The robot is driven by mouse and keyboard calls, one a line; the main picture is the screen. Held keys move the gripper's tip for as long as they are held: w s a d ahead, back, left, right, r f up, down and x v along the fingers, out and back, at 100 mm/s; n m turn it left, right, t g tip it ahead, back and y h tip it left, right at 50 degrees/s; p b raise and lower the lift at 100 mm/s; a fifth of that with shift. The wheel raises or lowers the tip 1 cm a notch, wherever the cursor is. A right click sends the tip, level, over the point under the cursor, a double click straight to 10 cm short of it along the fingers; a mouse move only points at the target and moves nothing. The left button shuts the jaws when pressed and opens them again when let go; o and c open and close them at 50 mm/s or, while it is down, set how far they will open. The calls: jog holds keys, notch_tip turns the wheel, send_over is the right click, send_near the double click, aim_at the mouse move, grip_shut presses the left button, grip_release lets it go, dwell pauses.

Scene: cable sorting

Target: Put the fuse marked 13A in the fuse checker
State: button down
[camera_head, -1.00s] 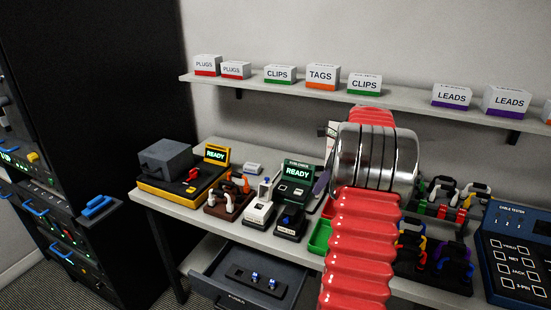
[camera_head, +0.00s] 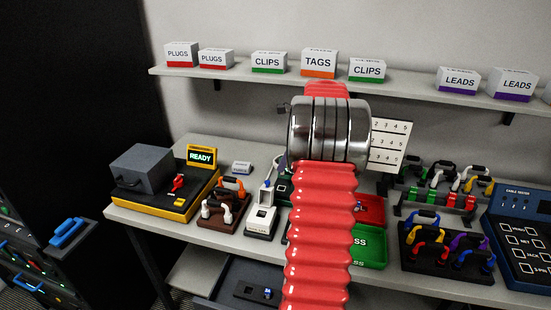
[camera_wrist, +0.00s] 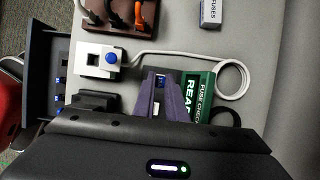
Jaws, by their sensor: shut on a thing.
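The fuse checker is a dark green box with a lit READY screen. In the wrist view the fuse checker (camera_wrist: 205,88) is partly covered by my gripper. In the head view only a strip of the fuse checker (camera_head: 284,190) shows beside my red arm. My gripper (camera_wrist: 160,82) has its purple fingers over the checker's left part. It is shut on a small pale thing, apparently a fuse (camera_wrist: 159,83); its marking cannot be read. Whether it touches the checker cannot be told. In the head view, my arm hides most of the gripper.
A dark open drawer (camera_wrist: 58,50) holds several blue-banded fuses. A white device with a blue button (camera_wrist: 97,60) stands close left of the checker, its cable looping behind. A FUSES box (camera_wrist: 212,14) and a brown rack (camera_wrist: 130,12) are farther back. A green tray (camera_head: 371,250) is right of my arm.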

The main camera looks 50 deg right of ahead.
aim_at(283, 175)
jog(key=shift+w, duration=0.15)
dwell(0.3)
jog(key=shift+f, duration=2.7)
jog(key=shift+f, duration=0.85)
dwell(1.0)
jog(key=c, duration=1.7)
grip_release()
jog(key=shift+o, duration=0.3)
jog(key=o, duration=0.5)
